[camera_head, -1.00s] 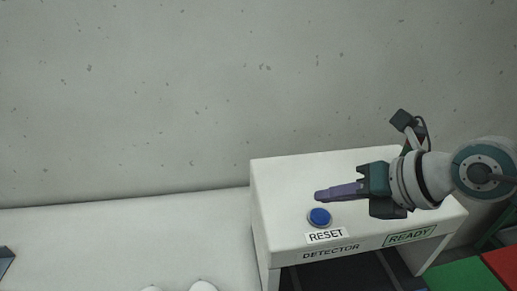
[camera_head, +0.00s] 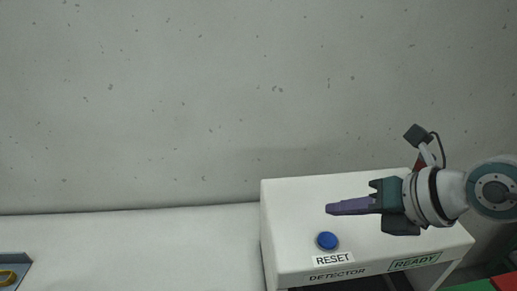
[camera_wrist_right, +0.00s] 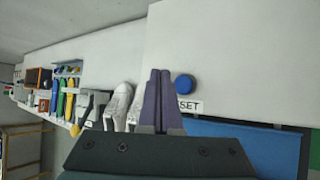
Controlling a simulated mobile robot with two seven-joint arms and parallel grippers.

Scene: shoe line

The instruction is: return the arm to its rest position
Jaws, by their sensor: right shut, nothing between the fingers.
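My right gripper (camera_head: 330,209) comes in from the right in the head view, above the top of the white detector box (camera_head: 300,200). Its purple fingers are together with nothing between them, and they point left. The blue reset button (camera_head: 327,241) sits below and in front of the fingertips, apart from them. In the right wrist view the shut fingers (camera_wrist_right: 159,72) show beside the blue button (camera_wrist_right: 185,85). My left gripper is in neither view.
White shoes (camera_wrist_right: 118,103) and several coloured items show in the wrist view. A grey wall (camera_head: 200,100) stands behind. Green and red panels lie at the lower right.

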